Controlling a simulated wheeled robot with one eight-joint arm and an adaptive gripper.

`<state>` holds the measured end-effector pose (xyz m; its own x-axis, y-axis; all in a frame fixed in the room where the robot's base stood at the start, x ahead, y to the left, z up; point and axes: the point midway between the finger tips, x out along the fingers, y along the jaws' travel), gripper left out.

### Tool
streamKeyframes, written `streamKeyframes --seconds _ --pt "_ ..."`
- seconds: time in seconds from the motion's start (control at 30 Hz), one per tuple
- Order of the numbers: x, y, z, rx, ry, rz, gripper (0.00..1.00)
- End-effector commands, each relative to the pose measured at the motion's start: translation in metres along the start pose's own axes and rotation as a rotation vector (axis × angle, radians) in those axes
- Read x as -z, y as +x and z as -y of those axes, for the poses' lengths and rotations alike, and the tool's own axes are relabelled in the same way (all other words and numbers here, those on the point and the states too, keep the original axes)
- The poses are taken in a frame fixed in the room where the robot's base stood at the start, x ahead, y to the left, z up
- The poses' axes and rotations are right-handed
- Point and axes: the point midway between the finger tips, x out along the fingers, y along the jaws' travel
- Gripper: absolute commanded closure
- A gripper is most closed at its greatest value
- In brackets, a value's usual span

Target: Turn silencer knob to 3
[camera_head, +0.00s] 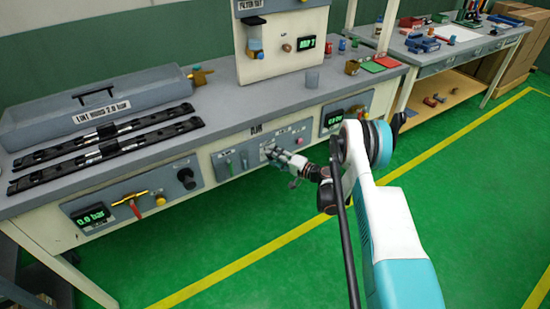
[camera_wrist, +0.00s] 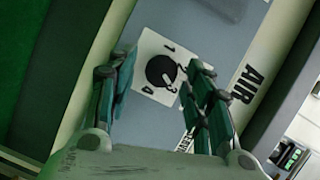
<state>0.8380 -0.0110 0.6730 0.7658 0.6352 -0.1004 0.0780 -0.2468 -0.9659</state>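In the wrist view, a round black knob (camera_wrist: 161,70) sits on a white square plate (camera_wrist: 148,44) with printed numbers. A 1 shows above the knob and a 4 below left. Another mark at the knob's lower right looks like a 3 but is partly covered. A light pointer mark seems to face the lower right; its exact setting is unclear. My gripper (camera_wrist: 160,72) is open, one finger left of the knob and one right, with gaps on both sides. The right finger covers the plate's right edge. In the head view my gripper (camera_head: 284,160) is at the bench's front panel and hides the knob.
A red-yellow lever valve (camera_head: 132,203), a black knob (camera_head: 187,178) and a pressure display (camera_head: 89,216) are at left. Another display (camera_head: 333,119) is at right. Green floor in front is open.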

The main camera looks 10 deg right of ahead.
Motion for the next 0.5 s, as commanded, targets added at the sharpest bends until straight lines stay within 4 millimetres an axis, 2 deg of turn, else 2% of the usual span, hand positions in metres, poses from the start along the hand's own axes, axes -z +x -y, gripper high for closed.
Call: streamKeyframes --seconds 0.27,0.37,0.5 --pt "0.000 -0.001 0.000 0.000 0.000 0.001 0.53" --pt "0.000 -0.009 0.000 -0.001 0.000 0.000 0.53" --pt "0.001 -0.031 -0.001 -0.001 0.000 -0.002 0.53"
